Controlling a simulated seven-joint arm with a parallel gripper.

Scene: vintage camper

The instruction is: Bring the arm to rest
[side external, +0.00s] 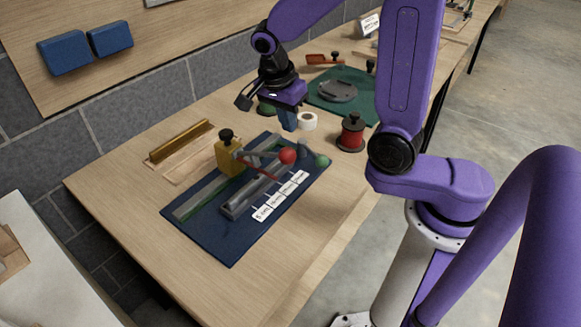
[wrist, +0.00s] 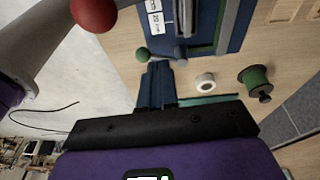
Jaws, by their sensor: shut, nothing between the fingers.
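My gripper (side external: 288,125) hangs above the wooden table, behind the blue board (side external: 230,247) and beside the white tape roll (side external: 307,121). Its blue fingers are together with nothing between them, as the wrist view (wrist: 157,68) also shows. It appears apart from everything around it, though its exact height is hard to tell.
The blue board bears a yellow block (side external: 229,160), a red ball (side external: 288,156) and a green ball (side external: 322,160). A red spool (side external: 351,133), green spool (wrist: 254,78) and green mat (side external: 360,107) are nearby. A brass bar (side external: 182,141) lies left. The front table edge is clear.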

